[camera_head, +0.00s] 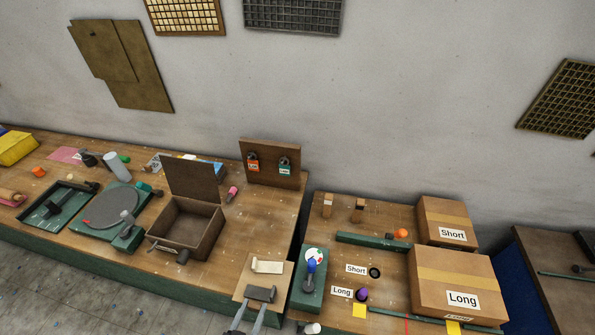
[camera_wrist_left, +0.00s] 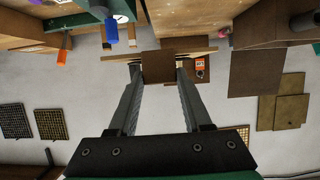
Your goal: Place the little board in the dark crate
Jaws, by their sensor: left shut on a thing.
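The little board (camera_head: 246,290) is a light brown wooden piece with a cream roll-like part on top, at the front right of the left bench in the head view. My left gripper (camera_head: 260,294) reaches in from the bottom edge and is shut on it. In the left wrist view the board (camera_wrist_left: 158,67) sits between my left fingertips (camera_wrist_left: 180,66). The dark crate (camera_head: 206,238) is a brown open box to the left of the board, apart from it. Its lid (camera_head: 193,180) stands upright at the back. The visible inside looks empty. My right gripper is not in view.
A panel with two padlocks (camera_head: 288,148) stands behind, right of the crate. A pink-topped object (camera_head: 232,192) and a grey turntable (camera_head: 110,208) flank the crate. A gap separates the left bench from the right one, with its cardboard boxes (camera_head: 456,281).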

